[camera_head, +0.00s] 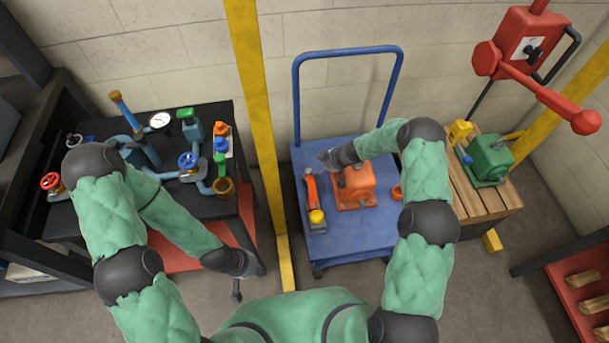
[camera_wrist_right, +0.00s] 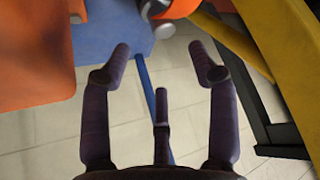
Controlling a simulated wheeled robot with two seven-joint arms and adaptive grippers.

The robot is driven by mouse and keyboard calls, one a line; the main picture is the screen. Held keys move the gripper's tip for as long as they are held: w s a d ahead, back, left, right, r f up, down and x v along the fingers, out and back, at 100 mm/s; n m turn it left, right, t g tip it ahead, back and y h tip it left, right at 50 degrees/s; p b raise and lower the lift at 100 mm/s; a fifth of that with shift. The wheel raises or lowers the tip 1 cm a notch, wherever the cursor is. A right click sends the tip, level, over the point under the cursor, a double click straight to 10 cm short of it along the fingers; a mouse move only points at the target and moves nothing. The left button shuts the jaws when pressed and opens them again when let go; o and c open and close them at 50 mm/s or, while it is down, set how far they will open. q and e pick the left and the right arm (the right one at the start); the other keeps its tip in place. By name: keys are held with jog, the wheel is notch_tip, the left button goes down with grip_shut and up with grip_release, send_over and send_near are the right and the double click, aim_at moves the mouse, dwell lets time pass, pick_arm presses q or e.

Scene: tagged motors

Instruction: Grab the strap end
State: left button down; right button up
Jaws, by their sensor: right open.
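A blue cart (camera_head: 345,240) carries an orange motor (camera_head: 358,183). Left of the motor on the cart lies an orange-red piece (camera_head: 311,188) with a yellow end (camera_head: 317,217); I cannot tell for sure that it is the strap. My right gripper (camera_head: 326,158) is over the cart's back left part, above and beside the motor. In the right wrist view my right gripper (camera_wrist_right: 160,62) is open and nothing is between its fingers. An orange piece with a grey tip (camera_wrist_right: 168,10) lies beyond the fingers there. My left gripper (camera_head: 237,288) hangs low, away from the cart; its fingers are too small to read.
A yellow post (camera_head: 258,110) stands left of the cart. The cart's blue handle (camera_head: 348,54) rises behind. A black table (camera_head: 205,208) with valves and pipes is at left. A wooden crate (camera_head: 475,202) with a green motor (camera_head: 487,158) stands right, under a red lever box (camera_head: 525,45).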

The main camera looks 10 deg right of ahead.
aim_at(310, 171)
jog(key=x, duration=0.4)
jog(key=shift+a+f+b, duration=0.1)
jog(key=shift+f+b, duration=0.1)
jog(key=shift+b, duration=0.15)
jog(key=shift+b+x, duration=0.65)
jog(key=shift+x, duration=1.3)
jog(key=shift+w+a+f, duration=0.2)
jog(key=shift+a+f, duration=0.25)
jog(key=shift+f, duration=0.1)
jog(key=shift+c, duration=0.3)
grip_shut()
